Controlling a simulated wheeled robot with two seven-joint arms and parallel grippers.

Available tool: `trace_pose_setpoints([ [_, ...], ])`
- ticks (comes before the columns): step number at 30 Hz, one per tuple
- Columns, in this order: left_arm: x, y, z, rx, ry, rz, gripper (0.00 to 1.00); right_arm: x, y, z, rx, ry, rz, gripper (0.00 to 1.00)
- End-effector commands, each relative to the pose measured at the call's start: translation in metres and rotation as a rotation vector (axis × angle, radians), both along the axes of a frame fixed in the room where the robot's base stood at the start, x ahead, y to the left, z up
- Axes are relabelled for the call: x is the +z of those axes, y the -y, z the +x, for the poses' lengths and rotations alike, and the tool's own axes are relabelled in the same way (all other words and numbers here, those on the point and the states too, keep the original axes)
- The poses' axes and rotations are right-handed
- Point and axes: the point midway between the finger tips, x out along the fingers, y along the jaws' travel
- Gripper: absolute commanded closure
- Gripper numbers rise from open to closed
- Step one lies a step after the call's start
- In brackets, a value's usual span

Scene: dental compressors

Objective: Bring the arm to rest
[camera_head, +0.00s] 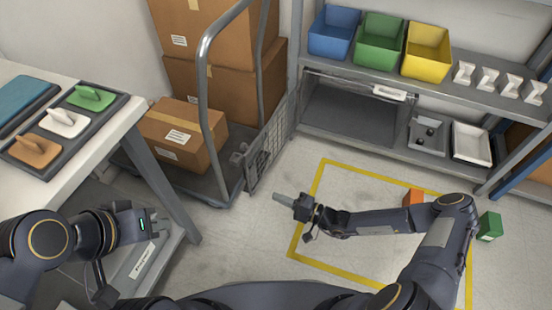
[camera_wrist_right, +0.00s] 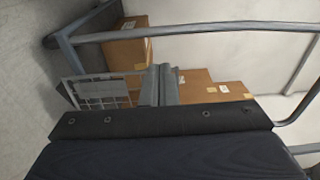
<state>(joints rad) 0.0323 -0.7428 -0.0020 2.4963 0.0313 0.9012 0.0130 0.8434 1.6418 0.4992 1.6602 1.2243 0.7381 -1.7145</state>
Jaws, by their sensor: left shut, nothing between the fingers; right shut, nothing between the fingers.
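My right arm reaches in from the lower right in the head view. Its gripper (camera_head: 283,199) is shut and empty, held above the floor by the yellow floor marking (camera_head: 312,200) and pointing left. In the right wrist view the shut fingers of this gripper (camera_wrist_right: 158,85) stand in the middle, with the cart and boxes beyond. My left arm is at the lower left in the head view. Its gripper (camera_head: 140,226) is shut and empty, close to the right side of the white table (camera_head: 130,110).
A cart (camera_head: 215,185) with cardboard boxes (camera_head: 180,135) stands behind. A shelf (camera_head: 450,85) holds blue (camera_head: 335,32), green (camera_head: 380,40) and yellow (camera_head: 426,52) bins. An orange block (camera_head: 412,197) and a green box (camera_head: 490,226) lie near my right arm. Floor inside the marking is mostly clear.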

Motion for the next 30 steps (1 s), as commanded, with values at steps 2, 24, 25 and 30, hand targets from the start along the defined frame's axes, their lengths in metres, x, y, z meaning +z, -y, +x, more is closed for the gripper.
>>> trace_pose_setpoints([
  [2,0.000,0.000,0.000,0.000,0.000,0.000,1.00,0.000,0.000,-0.001,0.000,0.000,0.000,1.00],
  [24,0.000,0.000,0.000,0.000,0.000,0.000,1.00,0.160,0.074,-0.043,0.449,0.054,-0.479,1.00],
  [25,0.000,0.000,0.000,0.000,0.000,0.000,1.00,0.170,0.078,-0.047,0.462,0.052,-0.516,1.00],
  [30,0.000,0.000,0.000,0.000,0.000,0.000,1.00,0.223,0.101,-0.078,0.485,0.025,-0.724,1.00],
])
